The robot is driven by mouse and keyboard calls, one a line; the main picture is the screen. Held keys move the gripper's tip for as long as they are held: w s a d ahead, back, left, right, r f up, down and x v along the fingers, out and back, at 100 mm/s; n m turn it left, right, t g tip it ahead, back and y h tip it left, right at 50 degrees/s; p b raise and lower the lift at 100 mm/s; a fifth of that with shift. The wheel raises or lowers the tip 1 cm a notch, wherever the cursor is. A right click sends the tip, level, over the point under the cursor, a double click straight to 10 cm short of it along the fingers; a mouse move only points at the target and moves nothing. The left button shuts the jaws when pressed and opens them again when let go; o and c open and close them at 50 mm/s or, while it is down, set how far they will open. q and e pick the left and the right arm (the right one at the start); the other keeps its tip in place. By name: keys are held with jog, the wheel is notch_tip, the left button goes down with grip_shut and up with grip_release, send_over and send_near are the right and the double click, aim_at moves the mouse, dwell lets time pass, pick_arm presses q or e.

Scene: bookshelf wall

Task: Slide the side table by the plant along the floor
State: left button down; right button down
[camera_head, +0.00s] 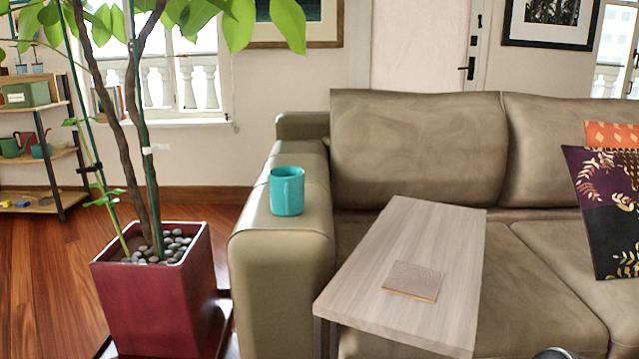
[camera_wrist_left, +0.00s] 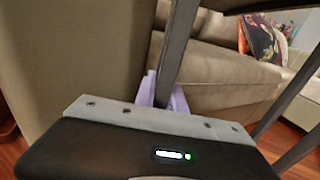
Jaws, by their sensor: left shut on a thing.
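The side table (camera_head: 410,260) has a pale wood-grain top and stands over the sofa seat, right of the sofa's near arm and the plant. A small square coaster (camera_head: 413,281) lies on its top. In the left wrist view my left gripper (camera_wrist_left: 165,97), with pale purple fingers, is shut on a dark metal leg of the side table (camera_wrist_left: 179,45). My left gripper is out of sight in the head view. The potted plant (camera_head: 158,295) stands in a dark red square planter left of the sofa. My right gripper is not in view.
A beige sofa (camera_head: 415,135) fills the middle and right. A teal mug (camera_head: 287,191) stands on its near arm (camera_head: 282,255). A patterned cushion (camera_head: 605,210) leans at the right. A low shelf (camera_head: 38,155) stands far left. Bare wood floor (camera_head: 40,270) shows left of the planter.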

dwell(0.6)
pick_arm(q)
jog(key=s+d, duration=0.1)
jog(key=d, duration=0.6)
jog(key=shift+s, duration=0.2)
jog(key=shift+r, duration=0.1)
jog(key=d, duration=0.6)
jog(key=shift+s, duration=0.3)
jog(key=shift+d, duration=0.15)
jog(key=d, duration=0.6)
jog(key=shift+d, duration=0.15)
dwell(0.4)
jog(key=shift+s, duration=0.1)
